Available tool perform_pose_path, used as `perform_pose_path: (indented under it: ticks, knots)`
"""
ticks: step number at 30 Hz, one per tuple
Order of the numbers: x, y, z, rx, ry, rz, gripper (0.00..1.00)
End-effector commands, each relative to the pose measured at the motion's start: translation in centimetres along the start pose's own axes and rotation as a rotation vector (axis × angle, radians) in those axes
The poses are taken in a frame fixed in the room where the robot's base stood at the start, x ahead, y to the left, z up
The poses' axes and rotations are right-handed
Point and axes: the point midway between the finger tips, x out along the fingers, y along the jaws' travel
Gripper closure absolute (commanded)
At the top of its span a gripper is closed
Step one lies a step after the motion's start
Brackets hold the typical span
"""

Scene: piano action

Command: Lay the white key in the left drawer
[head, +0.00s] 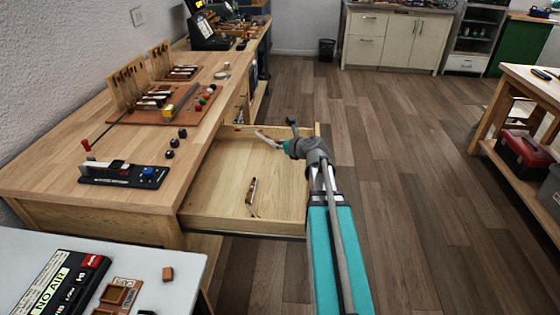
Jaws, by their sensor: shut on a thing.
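My gripper (287,146) is over the far right part of the open wooden drawer (212,190). It is shut on a slim pale piece with a reddish edge, which looks like the white key (267,138). The key points to the left and sits over the drawer's far end. Whether it touches the drawer floor cannot be told. My gripper's fingers are small here and partly hidden by the wrist. A small brown and white part (252,190) lies on the drawer floor nearer the front.
The wooden bench (60,190) left of the drawer carries a black stand (125,175), several dark knobs and a brown mat (150,117) with piano parts. A grey table (190,268) is at the front left. The drawer's middle is bare. Open floor lies to the right.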

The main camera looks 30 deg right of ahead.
Motion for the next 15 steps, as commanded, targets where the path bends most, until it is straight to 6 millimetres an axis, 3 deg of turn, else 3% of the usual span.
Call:
perform_pose_path:
  ticks: [1, 15]
  knots:
    - [1.0, -0.5, -0.7, 0.000, 0.000, 0.000, 1.00]
    - [4.8, -2.4, -3.3, 0.000, 0.000, -0.001, 1.00]
